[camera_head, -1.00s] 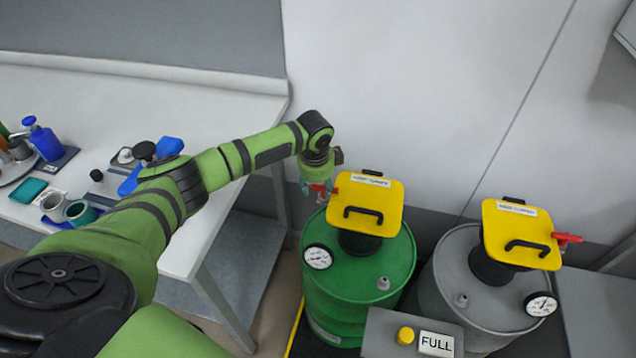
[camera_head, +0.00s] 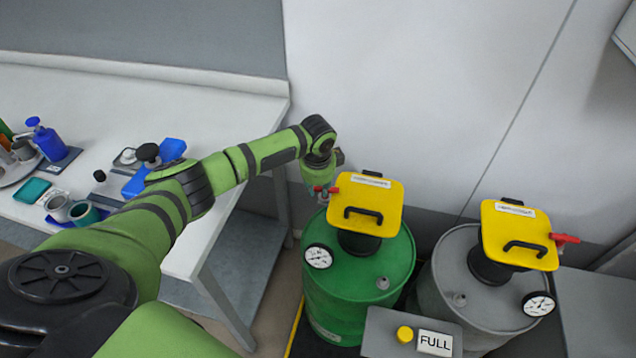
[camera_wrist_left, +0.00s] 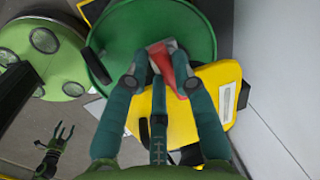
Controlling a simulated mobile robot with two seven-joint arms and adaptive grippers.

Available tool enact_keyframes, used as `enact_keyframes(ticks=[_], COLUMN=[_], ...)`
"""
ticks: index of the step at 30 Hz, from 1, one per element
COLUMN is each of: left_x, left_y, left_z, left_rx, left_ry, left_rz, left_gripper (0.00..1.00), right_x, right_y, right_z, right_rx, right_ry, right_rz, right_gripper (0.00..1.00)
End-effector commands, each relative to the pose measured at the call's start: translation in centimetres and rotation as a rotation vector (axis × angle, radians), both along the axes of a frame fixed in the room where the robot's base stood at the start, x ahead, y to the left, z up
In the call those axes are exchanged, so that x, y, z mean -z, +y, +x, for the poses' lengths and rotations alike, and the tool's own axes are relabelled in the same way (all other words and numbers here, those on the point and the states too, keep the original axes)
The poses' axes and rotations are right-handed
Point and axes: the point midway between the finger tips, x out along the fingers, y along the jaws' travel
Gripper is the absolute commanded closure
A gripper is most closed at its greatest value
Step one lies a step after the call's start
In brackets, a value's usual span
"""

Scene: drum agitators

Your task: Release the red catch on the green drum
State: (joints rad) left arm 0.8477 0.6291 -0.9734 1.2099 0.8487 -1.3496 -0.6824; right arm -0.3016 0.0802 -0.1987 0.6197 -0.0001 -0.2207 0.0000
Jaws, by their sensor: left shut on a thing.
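The green drum (camera_head: 340,290) stands right of the white table, with a yellow lid plate (camera_head: 378,195) and black handle on top. It also shows in the wrist view (camera_wrist_left: 150,30). Its red catch (camera_head: 320,188) is at the lid's left edge in the head view. My left gripper (camera_head: 325,185) is at that catch, coming from above. In the wrist view its teal fingers (camera_wrist_left: 166,68) are shut on the red catch (camera_wrist_left: 181,68). The fingers hide part of the catch. A small dark fingered shape, perhaps my right gripper (camera_wrist_left: 53,150), shows at lower left there; its state is unclear.
A grey drum (camera_head: 455,275) with its own yellow lid and red catch (camera_head: 566,238) stands at the right. A grey box with a yellow button and FULL sign (camera_head: 435,343) is in front. The white table (camera_head: 130,95) holds bottles and cups. A wall is behind.

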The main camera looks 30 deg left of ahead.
Motion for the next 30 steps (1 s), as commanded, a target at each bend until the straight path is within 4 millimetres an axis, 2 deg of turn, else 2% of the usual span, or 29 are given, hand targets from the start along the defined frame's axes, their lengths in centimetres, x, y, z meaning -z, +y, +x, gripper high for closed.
enact_keyframes(ticks=[1,6,15,30], left_x=[-0.3,-0.4,-0.2,0.0], left_y=[-0.2,-0.5,-1.1,-2.1], left_z=[-0.1,-0.3,-0.5,-0.3], left_rx=[-0.029,-0.168,-0.455,-0.929], left_ry=[0.004,0.005,0.004,0.004], left_rz=[-0.003,-0.004,-0.004,-0.005], left_gripper=[1.0,1.0,1.0,1.0], right_x=[-0.8,-2.3,-4.5,-5.7], right_y=[0.0,0.0,0.0,0.0], right_z=[0.0,0.0,0.0,0.0], right_rx=[0.0,0.0,0.0,-0.001], right_ry=[0.001,0.001,0.0,-0.001], right_rz=[0.0,0.0,0.0,0.0], right_gripper=[0.39,0.39,0.39,0.39])
